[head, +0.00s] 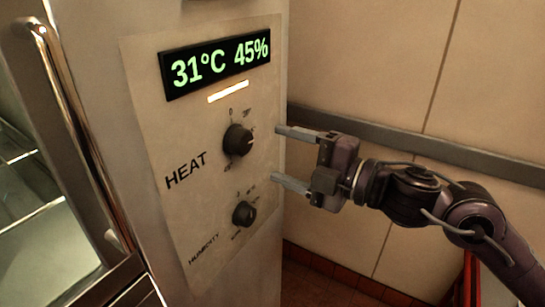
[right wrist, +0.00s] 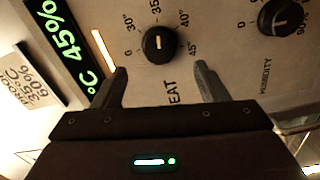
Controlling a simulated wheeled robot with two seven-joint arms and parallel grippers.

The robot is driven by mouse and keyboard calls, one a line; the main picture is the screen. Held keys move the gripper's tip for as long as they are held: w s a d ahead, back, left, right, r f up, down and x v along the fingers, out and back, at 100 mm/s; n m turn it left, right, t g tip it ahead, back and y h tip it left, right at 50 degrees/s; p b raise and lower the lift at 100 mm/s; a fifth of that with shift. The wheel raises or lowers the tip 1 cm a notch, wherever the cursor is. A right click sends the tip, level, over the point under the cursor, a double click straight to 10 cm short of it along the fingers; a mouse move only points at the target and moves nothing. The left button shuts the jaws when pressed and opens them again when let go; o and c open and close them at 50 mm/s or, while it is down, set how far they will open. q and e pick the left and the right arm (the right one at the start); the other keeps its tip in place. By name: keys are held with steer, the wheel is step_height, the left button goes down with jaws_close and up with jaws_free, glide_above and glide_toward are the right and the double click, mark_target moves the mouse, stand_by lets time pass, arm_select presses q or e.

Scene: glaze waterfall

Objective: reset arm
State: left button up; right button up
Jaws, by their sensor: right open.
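My right gripper (head: 277,154) is open and empty, its two fingers pointing at the control panel (head: 150,110) from the right. The black heat knob (head: 238,140) is on the panel to the left of the upper finger, and the humidity knob (head: 244,213) is below it. In the right wrist view, my right gripper (right wrist: 160,82) has its fingers spread, with the heat knob (right wrist: 159,44) beyond the gap between them. The knob appears apart from both fingers. The humidity knob (right wrist: 280,18) is at the upper right there. My left gripper is not in view.
A display (head: 217,64) reads 31°C 45%, with a lit bar (head: 228,92) below it. A metal door handle (head: 75,125) is at the left. A grey rail (head: 450,152) runs along the wall behind my right arm. A printed card (right wrist: 30,82) shows in the right wrist view.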

stand_by(0.3)
